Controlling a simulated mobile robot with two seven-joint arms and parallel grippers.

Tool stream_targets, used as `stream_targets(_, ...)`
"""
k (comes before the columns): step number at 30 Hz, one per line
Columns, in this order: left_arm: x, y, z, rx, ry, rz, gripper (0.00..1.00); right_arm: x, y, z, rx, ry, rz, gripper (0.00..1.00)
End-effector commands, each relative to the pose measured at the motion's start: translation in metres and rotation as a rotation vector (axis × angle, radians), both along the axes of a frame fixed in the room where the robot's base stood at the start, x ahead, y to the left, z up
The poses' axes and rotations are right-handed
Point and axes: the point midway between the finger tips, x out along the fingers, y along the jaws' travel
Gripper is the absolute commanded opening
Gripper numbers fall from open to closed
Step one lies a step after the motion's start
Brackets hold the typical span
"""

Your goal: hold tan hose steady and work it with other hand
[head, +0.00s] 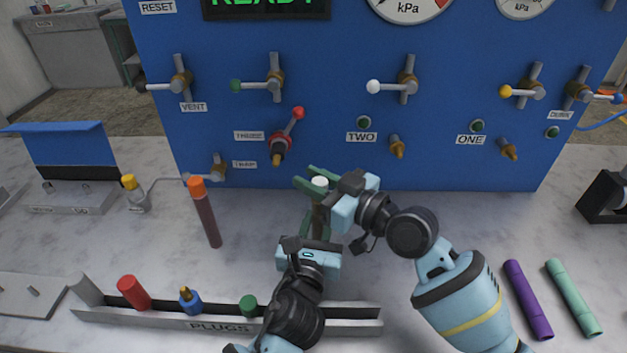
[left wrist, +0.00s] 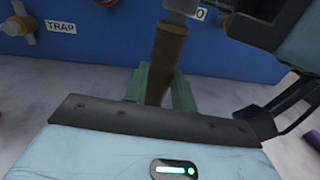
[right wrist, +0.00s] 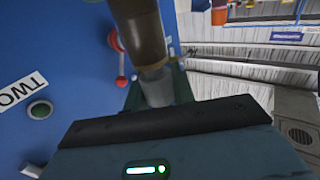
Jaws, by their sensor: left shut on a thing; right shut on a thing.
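The tan hose (left wrist: 167,55) stands roughly upright in front of the blue panel, and its brown body shows in both wrist views. A pale grey-white end piece (right wrist: 157,86) sits at its upper end, and its top shows in the head view (head: 320,183). My left gripper (head: 318,225), the lower one, is shut on the hose body with its green fingers. My right gripper (head: 318,181) reaches in from the right, above the left, and is shut on the pale end piece. In the head view the grippers hide most of the hose.
A dark red-brown hose (head: 208,220) with an orange end stands left. A plug rail (head: 225,325) with several coloured plugs lies in front. Purple (head: 528,299) and green (head: 574,298) tubes lie at right. The blue panel (head: 340,130), with valves and outlets, stands close behind.

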Motion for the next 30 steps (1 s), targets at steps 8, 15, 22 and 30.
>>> stream_targets(8, 0.000, 0.000, 0.000, 0.000, 0.001, 0.000, 0.03, 0.000, 0.000, 0.003, 0.001, 0.001, 0.000, 0.03)
stream_targets(15, 0.000, 0.000, 0.000, 0.000, 0.001, 0.000, 0.03, 0.000, 0.000, 0.004, 0.000, 0.000, 0.000, 0.03)
stream_targets(22, 0.000, 0.000, 0.000, 0.000, 0.001, 0.000, 0.03, 0.000, 0.000, 0.011, -0.001, -0.001, 0.001, 0.03)
stream_targets(30, 0.000, 0.000, 0.000, 0.000, 0.001, 0.000, 0.03, 0.000, 0.000, 0.021, 0.001, -0.001, 0.001, 0.03)
